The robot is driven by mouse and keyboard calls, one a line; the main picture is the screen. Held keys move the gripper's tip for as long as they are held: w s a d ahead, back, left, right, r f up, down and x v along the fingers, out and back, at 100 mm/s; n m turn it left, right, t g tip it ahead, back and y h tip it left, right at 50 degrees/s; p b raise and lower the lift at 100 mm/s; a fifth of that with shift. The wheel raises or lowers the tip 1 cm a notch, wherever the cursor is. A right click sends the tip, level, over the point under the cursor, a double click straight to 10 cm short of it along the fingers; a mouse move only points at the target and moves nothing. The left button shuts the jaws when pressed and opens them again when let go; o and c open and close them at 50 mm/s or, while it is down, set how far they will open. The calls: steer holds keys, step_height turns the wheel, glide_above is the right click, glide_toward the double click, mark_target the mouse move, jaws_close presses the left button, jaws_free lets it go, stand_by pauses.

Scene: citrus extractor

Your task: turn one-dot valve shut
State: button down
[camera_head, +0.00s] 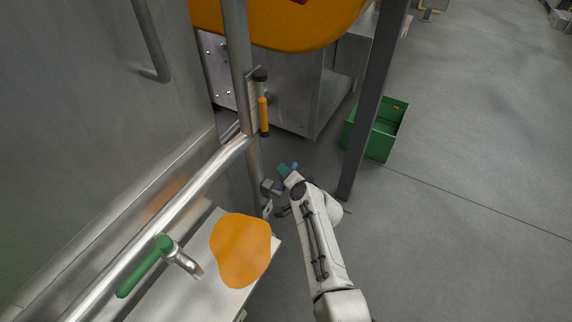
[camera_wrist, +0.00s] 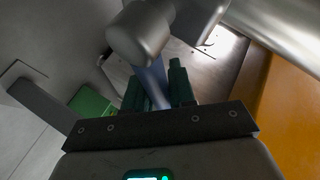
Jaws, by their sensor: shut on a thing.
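My gripper (camera_head: 287,172) is at the low valve beside the upright pipe. In the wrist view, its dark green fingers (camera_wrist: 158,90) are shut on a blue valve handle (camera_wrist: 152,75), one finger on each side. The handle joins a grey metal valve body (camera_wrist: 140,32). In the head view, only small bits of the blue handle (camera_head: 295,166) show past the fingers. A small pale tag (camera_head: 267,209) is near this valve; its dots are too small to read.
A green-handled valve (camera_head: 143,269) is on the slanting pipe at lower left. A yellow-handled valve (camera_head: 263,114) is higher on the upright pipe. A dark post (camera_head: 370,105) and green crate (camera_head: 380,133) stand right; open floor lies beyond.

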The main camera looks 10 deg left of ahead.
steer(key=shift+f+m+g, duration=1)
steer(key=shift+f+g, duration=0.25)
steer(key=shift+g, duration=0.25)
steer(key=c, duration=1)
jaws_free()
steer(key=shift+c, duration=0.2)
steer(key=shift+d+r, duration=0.1)
steer(key=p+v, duration=0.8)
steer(key=v, duration=0.2)
steer(key=shift+s+d, duration=0.25)
